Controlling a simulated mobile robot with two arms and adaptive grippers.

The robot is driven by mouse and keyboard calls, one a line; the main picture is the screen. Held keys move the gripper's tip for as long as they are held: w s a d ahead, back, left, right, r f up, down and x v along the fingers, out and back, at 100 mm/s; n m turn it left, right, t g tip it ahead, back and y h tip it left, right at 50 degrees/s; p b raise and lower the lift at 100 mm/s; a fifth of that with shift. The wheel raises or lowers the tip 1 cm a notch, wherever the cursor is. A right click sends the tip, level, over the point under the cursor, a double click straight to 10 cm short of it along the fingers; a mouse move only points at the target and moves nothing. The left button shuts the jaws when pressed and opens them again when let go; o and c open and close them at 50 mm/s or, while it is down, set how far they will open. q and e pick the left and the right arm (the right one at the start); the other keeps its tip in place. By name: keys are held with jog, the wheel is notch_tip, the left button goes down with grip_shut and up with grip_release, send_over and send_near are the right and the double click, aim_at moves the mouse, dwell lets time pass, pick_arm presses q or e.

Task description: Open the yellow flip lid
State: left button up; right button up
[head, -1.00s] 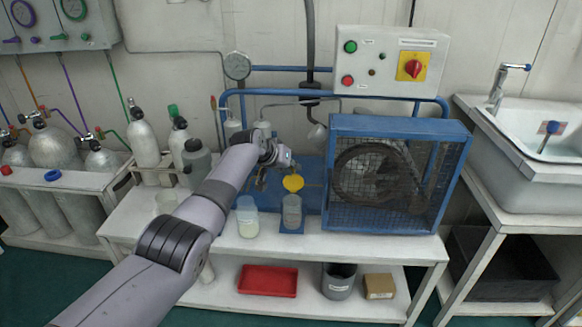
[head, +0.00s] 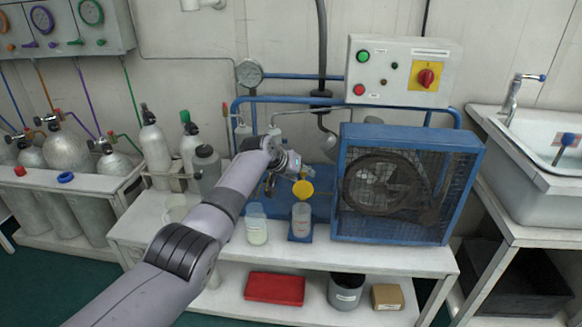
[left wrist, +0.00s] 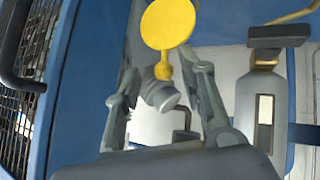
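The yellow flip lid (head: 303,188) shows as a round disc just above a clear container (head: 301,220) on the bench. In the left wrist view the lid (left wrist: 168,24) is a yellow disc with a narrow yellow stem, beyond my fingertips. My left gripper (head: 283,178) is just left of the lid in the head view. In the left wrist view its two fingers (left wrist: 163,78) stand apart, with a grey cylindrical fitting showing between them. I cannot tell whether a finger touches the lid. My right gripper is not in view.
A blue caged compressor (head: 405,185) stands right of the lid. A second container (head: 257,225) with pale contents is left of it. A control box (head: 402,72) is above. Gas cylinders (head: 155,150) stand at left, and a sink (head: 545,150) at right.

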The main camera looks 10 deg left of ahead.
pick_arm(q)
jog(key=v, duration=1.1)
jog(key=shift+s+a+r, duration=0.15)
jog(key=shift+s+a, duration=0.05)
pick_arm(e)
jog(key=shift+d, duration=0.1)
